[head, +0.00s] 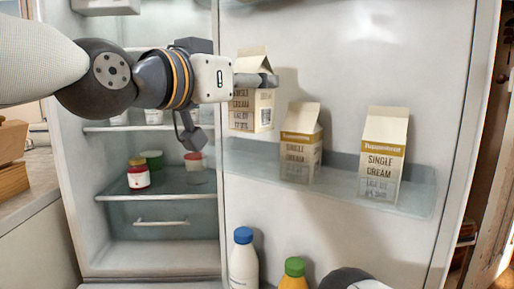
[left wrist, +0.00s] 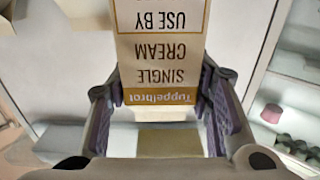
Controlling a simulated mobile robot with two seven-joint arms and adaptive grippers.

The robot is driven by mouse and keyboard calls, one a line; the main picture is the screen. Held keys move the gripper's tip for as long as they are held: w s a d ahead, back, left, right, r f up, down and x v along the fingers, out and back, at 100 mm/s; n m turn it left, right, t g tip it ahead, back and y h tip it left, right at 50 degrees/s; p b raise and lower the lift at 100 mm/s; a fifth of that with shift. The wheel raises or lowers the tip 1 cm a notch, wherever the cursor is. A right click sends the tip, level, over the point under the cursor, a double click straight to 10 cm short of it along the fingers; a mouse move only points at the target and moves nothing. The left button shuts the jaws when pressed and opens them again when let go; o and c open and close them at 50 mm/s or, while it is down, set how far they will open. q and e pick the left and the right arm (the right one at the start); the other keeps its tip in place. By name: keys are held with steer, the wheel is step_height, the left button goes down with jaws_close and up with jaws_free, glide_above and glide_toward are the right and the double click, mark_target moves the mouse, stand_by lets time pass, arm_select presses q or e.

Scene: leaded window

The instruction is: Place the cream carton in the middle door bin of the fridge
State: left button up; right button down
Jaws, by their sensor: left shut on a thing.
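My left gripper (head: 254,81) is shut on a cream carton (head: 252,112), gripping it near its gabled top. The carton is roughly upright, in front of the open fridge door. In the head view its base shows just above the left end of the clear middle door bin (head: 408,206); I cannot tell whether it touches the bin. In the left wrist view the carton (left wrist: 162,45) sits between the two fingers (left wrist: 160,95), its label upside down. Two similar cartons, one central (head: 300,150) and one right (head: 382,160), stand in the bin. My right gripper is out of view.
Below the bin stand a blue-capped bottle (head: 243,262) and a green-capped bottle (head: 293,275). The fridge shelf (head: 160,190) at left holds a red jar (head: 138,181) and other small containers. Open bin space shows between the two standing cartons and at the right end.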

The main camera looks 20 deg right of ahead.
arm_select(q)
steer(key=w+d+f, duration=0.1)
steer(key=f, duration=0.1)
steer(key=w+f, duration=0.2)
steer(key=f, duration=0.1)
steer(key=w+d+f, duration=0.1)
steer(key=f, duration=0.2)
steer(key=shift+w+d+f+b, duration=0.1)
steer(key=shift+w+d+b, duration=0.2)
steer(key=shift+s, duration=0.1)
steer(key=o, duration=1.4)
steer(key=shift+f, duration=0.15)
